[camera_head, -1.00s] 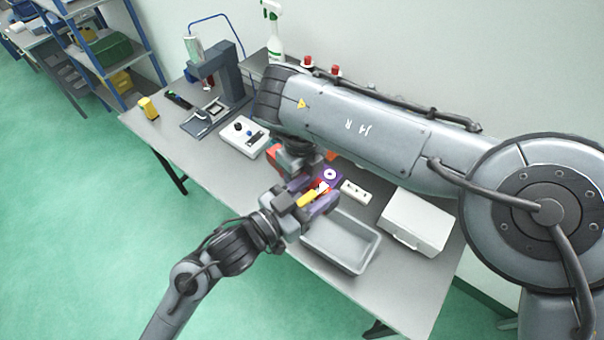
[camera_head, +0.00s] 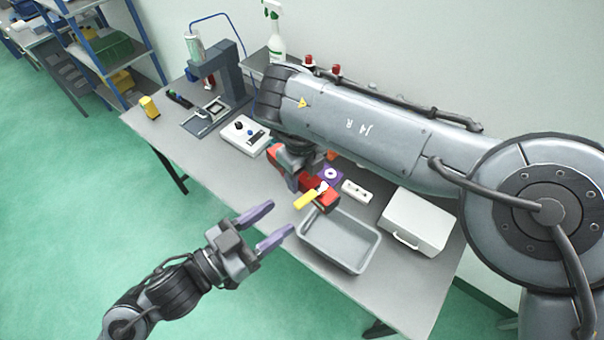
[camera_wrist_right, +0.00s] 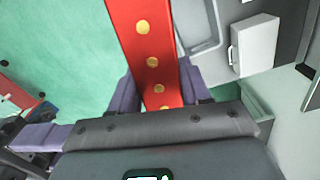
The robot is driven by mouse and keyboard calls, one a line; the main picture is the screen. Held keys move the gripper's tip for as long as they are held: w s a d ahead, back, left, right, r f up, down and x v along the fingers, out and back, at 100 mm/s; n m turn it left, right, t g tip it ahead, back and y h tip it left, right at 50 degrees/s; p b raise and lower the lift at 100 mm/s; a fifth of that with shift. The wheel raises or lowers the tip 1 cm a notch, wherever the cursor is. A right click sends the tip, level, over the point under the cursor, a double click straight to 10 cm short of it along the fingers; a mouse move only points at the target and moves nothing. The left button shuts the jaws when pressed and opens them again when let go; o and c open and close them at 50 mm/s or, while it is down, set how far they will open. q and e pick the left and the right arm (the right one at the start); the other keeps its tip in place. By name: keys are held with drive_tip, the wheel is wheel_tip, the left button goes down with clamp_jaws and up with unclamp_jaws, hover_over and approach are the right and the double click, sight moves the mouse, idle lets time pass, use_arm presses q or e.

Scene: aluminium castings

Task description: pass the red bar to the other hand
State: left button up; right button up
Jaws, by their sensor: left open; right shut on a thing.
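The red bar (camera_head: 330,200) is held by my right gripper (camera_head: 308,183) above the table, near the grey tray. In the right wrist view the red bar (camera_wrist_right: 150,50), with a row of yellow round marks, lies between the purple fingers of the right gripper (camera_wrist_right: 160,92). The bar reaches well out beyond the fingers. My left gripper (camera_head: 280,218) is open and empty, its two purple fingers apart. It is to the left of and lower than the bar in the head view, with a clear gap between them.
The grey tray (camera_head: 318,255) and a white case (camera_head: 415,222) stand at the table's right. A yellow piece (camera_head: 305,199) shows across the bar; whether it touches is unclear. A white control box (camera_head: 240,134) and a dark press (camera_head: 222,75) stand farther left. The front-left tabletop is clear.

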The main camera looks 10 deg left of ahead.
use_arm(q)
drive_tip(key=a+f+n+g+y, duration=0.3)
drive_tip(key=a+f+g+y, duration=0.1)
drive_tip(key=a+f+y, duration=0.8)
drive_tip(key=s+f+n+g, duration=0.3)
drive_tip(key=s+f+g, duration=0.3)
drive_tip(key=s+f, duration=0.5)
drive_tip(key=shift+s+d+h, duration=0.3)
drive_tip(key=shift+s+d, duration=0.05)
drive_tip(key=shift+s, duration=0.75)
drive_tip(key=shift+f, duration=0.1)
